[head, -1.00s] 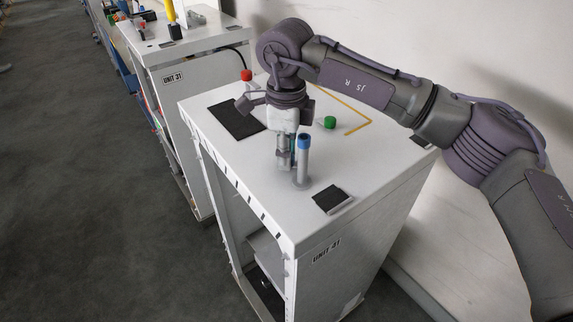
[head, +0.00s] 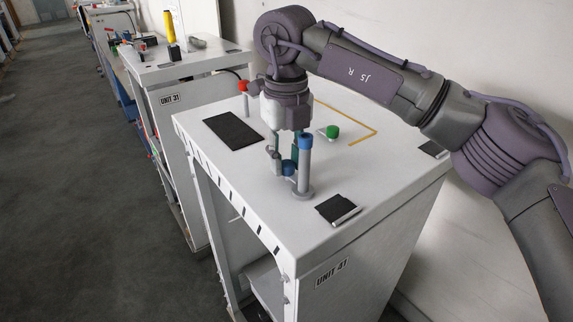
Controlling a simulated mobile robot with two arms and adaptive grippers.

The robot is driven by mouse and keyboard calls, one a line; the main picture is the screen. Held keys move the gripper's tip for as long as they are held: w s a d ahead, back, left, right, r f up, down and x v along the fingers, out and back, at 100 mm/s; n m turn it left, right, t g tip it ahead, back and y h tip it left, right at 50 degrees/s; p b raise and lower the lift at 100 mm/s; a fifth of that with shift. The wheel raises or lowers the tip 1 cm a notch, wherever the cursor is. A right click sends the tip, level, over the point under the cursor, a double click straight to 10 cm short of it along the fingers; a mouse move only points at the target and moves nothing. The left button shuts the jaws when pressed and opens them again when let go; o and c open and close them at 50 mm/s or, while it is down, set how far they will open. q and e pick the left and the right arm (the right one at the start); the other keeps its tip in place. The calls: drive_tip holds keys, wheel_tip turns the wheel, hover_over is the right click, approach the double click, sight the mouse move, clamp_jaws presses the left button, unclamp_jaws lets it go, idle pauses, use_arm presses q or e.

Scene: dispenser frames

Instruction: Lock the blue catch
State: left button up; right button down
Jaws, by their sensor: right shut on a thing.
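A grey post with a blue cap (head: 305,142) stands upright on the white top of Unit 41. A low blue knob (head: 289,168) shows just left of the post, between my right gripper's fingertips. I cannot tell whether knob and post are one catch. My right gripper (head: 286,166) points straight down and is shut on the low blue knob. Its fingers hide part of the knob, and the right finger is close beside the post. My left gripper is not in view.
The white cabinet (head: 250,185) carries a green knob (head: 332,131), a red-topped post (head: 243,87), a large black pad (head: 233,131), a smaller black pad (head: 337,209) and yellow corner tape (head: 363,137). Unit 31 (head: 185,72) stands behind it on the left. Open floor lies left.

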sight(287, 161)
drive_tip(key=shift+w+r+m, duration=0.1)
drive_tip(key=shift+r+m, duration=0.05)
drive_tip(key=shift+m, duration=0.45)
drive_tip(key=shift+b, duration=0.3)
drive_tip(key=c, duration=1.2)
unclamp_jaws()
drive_tip(key=shift+o, duration=0.2)
wheel_tip(287, 161, up, 12)
